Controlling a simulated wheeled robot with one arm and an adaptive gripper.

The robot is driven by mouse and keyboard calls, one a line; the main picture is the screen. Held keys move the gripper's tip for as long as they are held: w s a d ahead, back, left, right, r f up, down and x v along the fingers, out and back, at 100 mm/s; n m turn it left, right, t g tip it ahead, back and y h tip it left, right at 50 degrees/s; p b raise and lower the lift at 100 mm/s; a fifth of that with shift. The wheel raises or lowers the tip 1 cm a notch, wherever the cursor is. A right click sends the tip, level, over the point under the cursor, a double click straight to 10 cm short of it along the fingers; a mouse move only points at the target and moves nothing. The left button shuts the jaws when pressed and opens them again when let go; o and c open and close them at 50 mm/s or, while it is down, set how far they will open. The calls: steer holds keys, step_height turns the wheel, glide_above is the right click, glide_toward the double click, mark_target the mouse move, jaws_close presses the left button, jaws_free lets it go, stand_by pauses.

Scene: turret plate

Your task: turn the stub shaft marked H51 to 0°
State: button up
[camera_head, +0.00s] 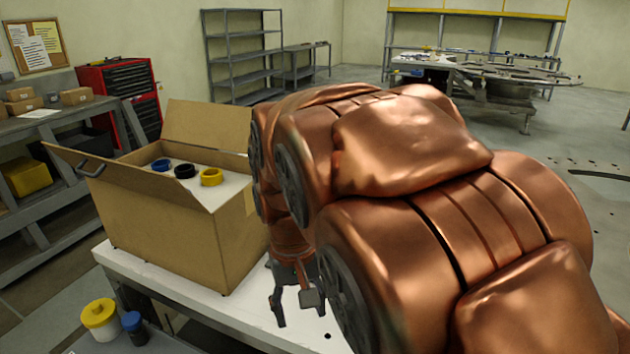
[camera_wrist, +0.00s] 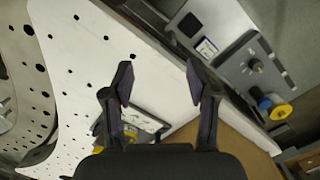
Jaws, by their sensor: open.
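I cannot read the mark H51 in either view. In the head view my gripper (camera_head: 295,303) hangs at the white table's edge, partly behind my copper-coloured arm, which hides much of the table.
A white table (camera_head: 160,283) with holes carries an open cardboard box (camera_head: 160,220) holding blue, black and yellow rings. A yellow-lidded jar (camera_head: 100,318) and a blue-lidded jar (camera_head: 134,327) stand at the lower left. A flat framed object (camera_wrist: 145,120) lies below the fingers.

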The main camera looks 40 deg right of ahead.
steer(key=w+d+r+m+p, duration=0.1)
steer(key=w+d, duration=0.6)
steer(key=w, duration=0.1)
steer(key=w+d+r+m+p, duration=0.1)
steer(key=w+d+r+p, duration=0.1)
steer(key=w+d, duration=0.5)
steer(key=w+d+r+m+t+p, duration=0.1)
steer(key=w+d+r, duration=0.1)
steer(key=w+d, duration=0.5)
steer(key=shift+w+m, duration=0.3)
steer(key=shift+w, duration=1.15)
steer(key=shift+w+d+f+p, duration=0.35)
steer(key=shift+w+d, duration=0.2)
steer(key=shift+d, duration=0.1)
steer(key=shift+f, duration=2.3)
steer(key=shift+f+b, duration=1.3)
steer(key=shift+f, duration=0.85)
steer(key=c, duration=0.9)
